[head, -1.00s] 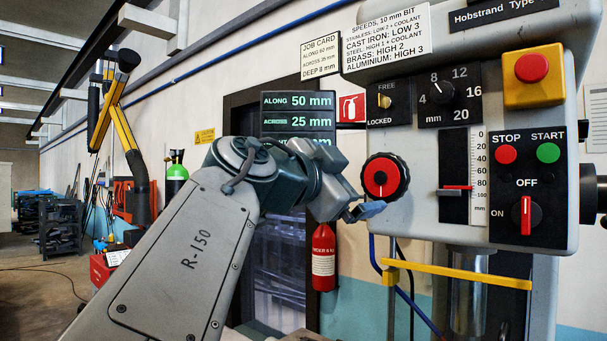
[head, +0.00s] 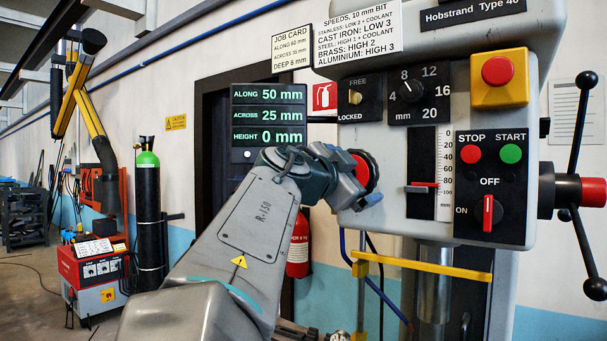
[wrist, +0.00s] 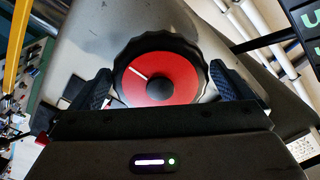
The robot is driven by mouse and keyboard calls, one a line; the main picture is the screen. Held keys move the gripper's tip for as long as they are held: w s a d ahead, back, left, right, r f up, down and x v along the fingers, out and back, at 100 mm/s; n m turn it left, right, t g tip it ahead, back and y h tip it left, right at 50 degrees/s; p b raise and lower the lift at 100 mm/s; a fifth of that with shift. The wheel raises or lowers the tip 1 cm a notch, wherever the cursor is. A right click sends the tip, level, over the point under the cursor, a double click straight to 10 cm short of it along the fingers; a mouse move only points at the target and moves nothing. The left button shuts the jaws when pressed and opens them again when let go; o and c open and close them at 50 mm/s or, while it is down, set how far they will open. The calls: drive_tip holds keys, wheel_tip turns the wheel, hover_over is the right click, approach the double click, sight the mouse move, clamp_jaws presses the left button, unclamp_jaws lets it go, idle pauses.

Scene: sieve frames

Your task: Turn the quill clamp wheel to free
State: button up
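The clamp wheel (head: 363,172) is a red disc with a black scalloped rim on the left side of the machine head, under a FREE/LOCKED plate (head: 357,97). In the head view my wrist partly covers it. In the wrist view the wheel (wrist: 180,77) is face-on, with a white line pointing to the upper left. My gripper (wrist: 160,82) is open, one dark finger on each side of the wheel. The fingers look close to the rim; I cannot tell whether they touch. In the head view my gripper (head: 366,193) is at the wheel. The plate's brass marker setting is unclear.
A dial (head: 412,90) and a depth scale (head: 445,175) are right of the wheel. The STOP/START panel (head: 491,185) and a spoked handle (head: 580,190) are further right. A yellow bar (head: 420,266) crosses below. A display (head: 269,116) hangs behind my arm.

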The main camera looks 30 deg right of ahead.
drive_tip(key=c, duration=0.8)
